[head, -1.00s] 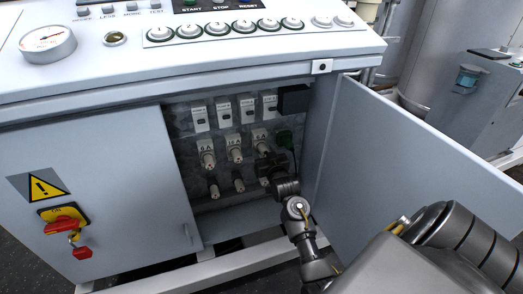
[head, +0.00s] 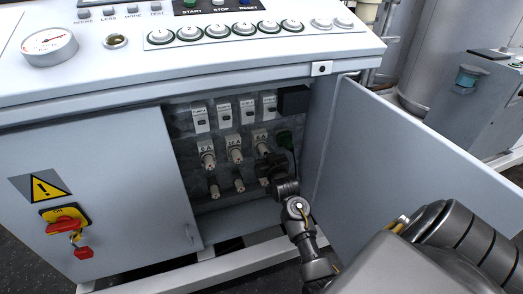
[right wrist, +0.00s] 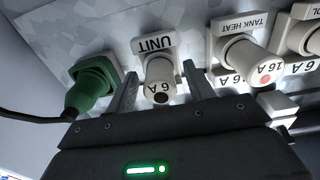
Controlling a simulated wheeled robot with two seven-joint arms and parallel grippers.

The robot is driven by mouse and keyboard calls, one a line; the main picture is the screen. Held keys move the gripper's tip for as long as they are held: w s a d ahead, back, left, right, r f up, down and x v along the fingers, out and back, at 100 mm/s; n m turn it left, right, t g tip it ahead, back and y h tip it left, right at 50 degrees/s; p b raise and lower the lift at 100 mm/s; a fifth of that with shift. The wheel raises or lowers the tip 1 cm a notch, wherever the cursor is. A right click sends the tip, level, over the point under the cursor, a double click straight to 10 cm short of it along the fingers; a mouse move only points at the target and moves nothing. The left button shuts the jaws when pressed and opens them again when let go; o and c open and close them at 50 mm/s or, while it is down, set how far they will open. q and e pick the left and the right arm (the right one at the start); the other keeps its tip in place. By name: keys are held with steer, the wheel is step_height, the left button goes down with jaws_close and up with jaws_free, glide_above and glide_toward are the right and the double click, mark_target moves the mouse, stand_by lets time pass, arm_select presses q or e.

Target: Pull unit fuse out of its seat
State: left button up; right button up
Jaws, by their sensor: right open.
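The unit fuse (right wrist: 158,82) is a cream cylinder with a dark spot on its end, seated below the UNIT label (right wrist: 153,44) in the right wrist view. My right gripper (right wrist: 161,78) is open, with one finger on each side of this fuse. Whether the fingers touch it I cannot tell. In the head view the unit fuse (head: 261,138) is the rightmost of the upper fuse row, and my right gripper (head: 266,162) partly covers it. My left gripper is not in view.
The tank heat fuse (right wrist: 250,60) sits close beside the right finger. A green plug (right wrist: 92,88) with a black cable is close to the left finger. The open cabinet door (head: 410,150) stands right of my arm. Further fuses (head: 214,187) sit lower in the cabinet.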

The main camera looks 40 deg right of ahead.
steer(key=shift+p, duration=0.35)
stand_by(0.5)
jaws_close()
steer(key=shift+s, duration=0.15)
steer(key=shift+p+v, duration=1.9)
steer(key=shift+v, duration=0.95)
